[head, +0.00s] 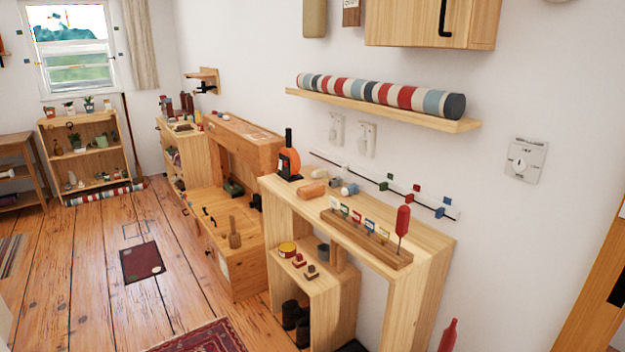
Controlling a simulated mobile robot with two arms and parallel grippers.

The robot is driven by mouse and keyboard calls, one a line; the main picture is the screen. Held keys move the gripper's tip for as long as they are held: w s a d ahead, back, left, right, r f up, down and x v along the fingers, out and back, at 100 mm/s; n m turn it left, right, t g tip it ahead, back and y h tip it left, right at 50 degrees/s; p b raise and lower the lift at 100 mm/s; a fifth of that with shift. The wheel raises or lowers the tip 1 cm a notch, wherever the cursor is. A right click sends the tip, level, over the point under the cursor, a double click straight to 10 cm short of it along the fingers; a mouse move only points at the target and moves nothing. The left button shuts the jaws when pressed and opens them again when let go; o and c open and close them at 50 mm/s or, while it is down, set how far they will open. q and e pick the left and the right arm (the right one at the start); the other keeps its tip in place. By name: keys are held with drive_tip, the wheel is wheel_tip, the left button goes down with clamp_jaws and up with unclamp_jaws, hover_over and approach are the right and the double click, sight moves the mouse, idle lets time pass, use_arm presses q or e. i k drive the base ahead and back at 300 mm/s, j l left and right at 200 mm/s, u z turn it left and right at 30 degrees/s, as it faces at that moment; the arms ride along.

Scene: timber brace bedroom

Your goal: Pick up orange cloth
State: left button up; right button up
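A small light-orange bundle (312,191) lies on top of the pale wooden workbench (345,201) by the wall. It could be a folded or rolled orange cloth, but it is too small to tell. A bright orange rounded thing (291,162) with a black base and black upright part stands just behind it to the left. No other orange cloth can be made out. Neither of my grippers is in the head view.
A wooden rack with coloured tags (365,238) and a red-handled tool (402,221) occupy the bench's right part. A striped roll (380,93) lies on the shelf above. Open shelves (305,270) hold jars below. The plank floor (90,290) has a dark mat (141,261) and rug (205,338).

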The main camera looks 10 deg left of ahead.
sight(306, 193)
drive_tip(key=i+j+z, duration=0.2)
drive_tip(key=i+j, duration=0.15)
drive_tip(key=i+j+z, duration=0.2)
drive_tip(key=i+j, duration=0.15)
drive_tip(key=i+j+z, duration=0.15)
drive_tip(key=i+j, duration=0.15)
drive_tip(key=j, duration=0.2)
drive_tip(key=i+j+z, duration=0.2)
drive_tip(key=j, duration=0.3)
drive_tip(key=i, duration=0.05)
